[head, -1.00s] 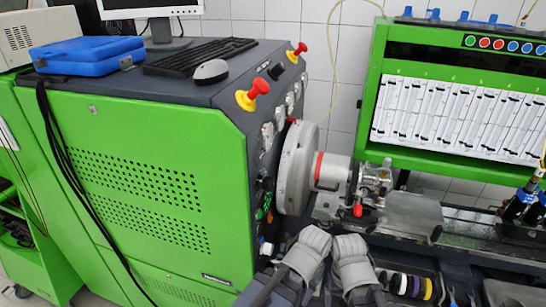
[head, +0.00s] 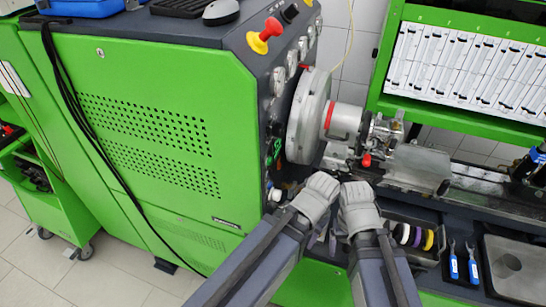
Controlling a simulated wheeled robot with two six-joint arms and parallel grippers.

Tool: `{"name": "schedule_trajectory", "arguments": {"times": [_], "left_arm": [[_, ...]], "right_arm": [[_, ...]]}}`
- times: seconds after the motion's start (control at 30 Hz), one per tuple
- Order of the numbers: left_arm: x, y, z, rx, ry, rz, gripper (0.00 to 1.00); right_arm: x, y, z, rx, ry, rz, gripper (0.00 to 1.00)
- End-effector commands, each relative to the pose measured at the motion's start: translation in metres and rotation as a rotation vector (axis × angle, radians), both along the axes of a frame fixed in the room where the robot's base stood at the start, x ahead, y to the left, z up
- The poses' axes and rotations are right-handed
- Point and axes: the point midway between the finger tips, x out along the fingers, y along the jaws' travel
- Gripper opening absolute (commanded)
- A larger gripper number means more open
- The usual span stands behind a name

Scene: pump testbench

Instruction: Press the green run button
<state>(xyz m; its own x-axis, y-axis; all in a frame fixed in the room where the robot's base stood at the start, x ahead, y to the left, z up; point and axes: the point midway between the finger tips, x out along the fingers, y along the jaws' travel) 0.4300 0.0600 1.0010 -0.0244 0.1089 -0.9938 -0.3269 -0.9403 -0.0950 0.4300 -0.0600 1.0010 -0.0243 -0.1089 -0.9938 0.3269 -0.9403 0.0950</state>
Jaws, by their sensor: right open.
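A small green control (head: 276,147), which looks like the green run button, sits on the dark narrow control panel of the green test bench, left of the large grey flywheel disc. It is small and seen at a steep angle. My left gripper (head: 321,184) is below and right of it, apart from it; its fingers are hidden behind its grey wrist. My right gripper (head: 354,188) is beside the left one, below the pump, and is open. Neither gripper visibly touches the panel.
The grey disc (head: 302,116) and the mounted pump (head: 378,139) with a red tip stand just above my grippers. A red-and-yellow emergency stop (head: 264,36) is on the cabinet top. A tray of coloured rings (head: 411,235) and blue-handled tools (head: 454,266) lie right.

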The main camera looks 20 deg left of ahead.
Motion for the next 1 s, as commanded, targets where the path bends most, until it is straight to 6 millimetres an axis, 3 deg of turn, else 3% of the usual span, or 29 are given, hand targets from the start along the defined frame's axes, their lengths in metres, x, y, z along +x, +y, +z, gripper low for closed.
{"name": "schedule_trajectory", "arguments": {"times": [0.43, 0.87, 1.0], "left_arm": [[0.0000, 0.0000, 0.0000, 0.000, 0.000, 0.000, 0.50], [0.0000, 0.0000, 0.0000, 0.000, 0.000, 0.000, 0.03], [0.0000, 0.0000, 0.0000, 0.000, 0.000, 0.000, 0.00]], "right_arm": [[0.0000, 0.0000, 0.0000, 0.000, 0.000, 0.000, 0.82], [0.0000, 0.0000, 0.0000, 0.000, 0.000, 0.000, 0.82], [0.0000, 0.0000, 0.0000, 0.000, 0.000, 0.000, 0.82]]}}
